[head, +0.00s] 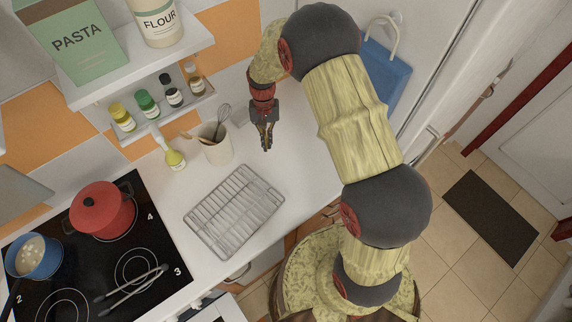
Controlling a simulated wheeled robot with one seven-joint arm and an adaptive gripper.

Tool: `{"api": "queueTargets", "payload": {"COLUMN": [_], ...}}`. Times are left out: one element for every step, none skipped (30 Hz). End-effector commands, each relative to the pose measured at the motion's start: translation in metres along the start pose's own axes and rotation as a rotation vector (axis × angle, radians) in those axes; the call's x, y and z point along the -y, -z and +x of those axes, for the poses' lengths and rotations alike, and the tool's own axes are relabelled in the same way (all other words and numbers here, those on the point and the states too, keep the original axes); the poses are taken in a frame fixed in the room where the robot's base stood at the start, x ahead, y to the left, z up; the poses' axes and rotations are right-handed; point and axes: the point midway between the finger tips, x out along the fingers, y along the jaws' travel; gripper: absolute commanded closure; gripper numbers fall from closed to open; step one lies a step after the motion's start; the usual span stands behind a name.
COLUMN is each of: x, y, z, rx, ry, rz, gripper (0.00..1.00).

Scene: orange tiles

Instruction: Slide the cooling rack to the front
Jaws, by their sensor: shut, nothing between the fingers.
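The cooling rack (234,212) is a grey wire grid lying flat on the white counter (300,185), between the black cooktop and the counter's back items. Its lower right edge is close to the counter's front edge. My gripper (266,149) is shut and empty. It points down, above and beyond the rack's upper right corner in the picture, apart from the rack. Its exact height over the counter cannot be told.
Left is the cooktop (130,225) with a red pot (103,209), a blue pan (33,256) and tongs (130,285). A spice shelf (165,113) hangs above.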

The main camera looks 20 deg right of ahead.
Motion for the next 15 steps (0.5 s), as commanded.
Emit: {"api": "queueTargets", "payload": {"x": [0.001, 0.001, 0.0, -0.001, -0.001, -0.001, -0.001, -0.001, -0.001, -0.001, -0.001, -0.002, -0.002, -0.002, -0.002], "y": [-0.002, -0.003, -0.006, -0.007, -0.008, -0.009, -0.009, -0.009, -0.009, -0.009, -0.01, -0.01, -0.01, -0.01, -0.011], "z": [-0.002, -0.002, -0.002, -0.001, -0.001, 0.001, 0.003, 0.006, 0.01, 0.014, 0.019, 0.026, 0.031, 0.037, 0.045], "rx": [0.009, 0.015, 0.025, 0.029, 0.032, 0.035, 0.036, 0.036, 0.036, 0.036, 0.037, 0.038, 0.037, 0.037, 0.037], "ry": [0.0, -0.001, -0.003, -0.004, -0.005, -0.006, -0.006, -0.006, -0.007, -0.007, -0.007, -0.007, -0.007, -0.007, -0.007], "rz": [-0.005, -0.008, -0.012, -0.014, -0.016, -0.019, -0.02, -0.021, -0.021, -0.02, -0.02, -0.02, -0.02, -0.02, -0.02], "gripper": [1.0, 1.0, 1.0, 1.0, 1.0, 1.0, 1.0, 1.0, 1.0, 1.0, 1.0, 1.0, 1.0, 1.0, 1.0]}}
